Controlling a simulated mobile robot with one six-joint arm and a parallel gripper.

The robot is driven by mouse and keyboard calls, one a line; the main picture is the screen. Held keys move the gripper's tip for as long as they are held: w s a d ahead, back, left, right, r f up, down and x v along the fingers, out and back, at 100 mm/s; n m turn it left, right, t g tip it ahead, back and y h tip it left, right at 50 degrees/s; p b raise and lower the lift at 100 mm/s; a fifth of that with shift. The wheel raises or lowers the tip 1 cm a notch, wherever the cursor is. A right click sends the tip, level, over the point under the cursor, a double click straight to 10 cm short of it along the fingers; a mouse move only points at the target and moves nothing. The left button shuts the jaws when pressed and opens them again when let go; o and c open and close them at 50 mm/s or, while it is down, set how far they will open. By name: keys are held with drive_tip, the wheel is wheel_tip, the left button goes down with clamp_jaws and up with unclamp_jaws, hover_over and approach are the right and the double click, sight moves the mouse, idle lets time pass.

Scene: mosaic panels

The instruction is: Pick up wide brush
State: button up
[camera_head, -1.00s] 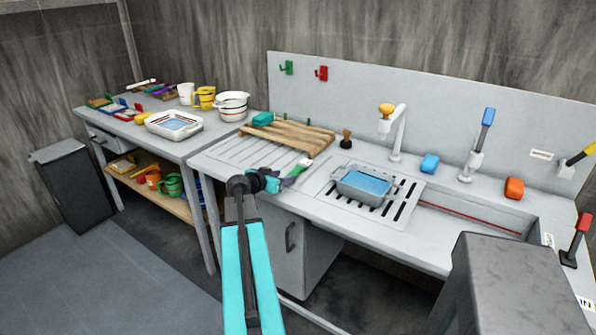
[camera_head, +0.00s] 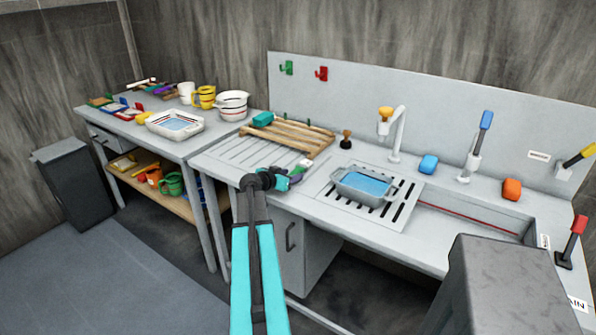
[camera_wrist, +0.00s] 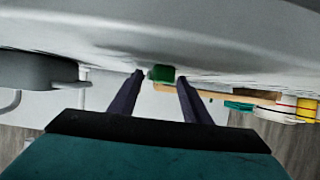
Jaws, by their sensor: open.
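The wide brush (camera_head: 298,171) looks like a small green piece with a pale end. In the wrist view, a green block (camera_wrist: 161,73), seemingly the brush's handle, shows between the tips of my two dark, parted fingers (camera_wrist: 160,80). The fingers are open. I cannot tell whether they touch it.
A wooden slatted rack (camera_head: 288,137) with a teal block (camera_head: 263,119) stands behind left. A grey basin of blue water (camera_head: 361,186) sits right of the brush on a slotted drain plate. A side table (camera_head: 125,129) at left holds trays, mugs and bowls.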

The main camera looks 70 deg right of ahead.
idle(0.4)
clamp_jaws()
drive_tip(key=shift+r, duration=0.25)
drive_tip(key=shift+r+b, duration=0.75)
drive_tip(key=shift+r, duration=0.7)
drive_tip(key=s+a+b, duration=0.1)
drive_tip(key=s+a, duration=0.1)
drive_tip(key=a, duration=0.1)
drive_tip(key=s+a+b, duration=0.1)
drive_tip(key=s+a, duration=0.1)
drive_tip(key=s, duration=0.1)
drive_tip(key=s+a+r+b, duration=0.1)
drive_tip(key=s+a, duration=0.1)
drive_tip(key=a, duration=0.1)
drive_tip(key=shift+s+a, duration=0.15)
drive_tip(key=shift+a, duration=0.15)
drive_tip(key=shift+s+a+f+b, duration=0.1)
drive_tip(key=shift+s+b, duration=0.05)
drive_tip(key=shift+b, duration=0.45)
drive_tip(key=shift+s+a+b, duration=0.6)
drive_tip(key=shift+a+b, duration=0.1)
drive_tip(key=shift+b, duration=0.55)
drive_tip(key=shift+d+b, duration=0.15)
drive_tip(key=shift+b, duration=0.65)
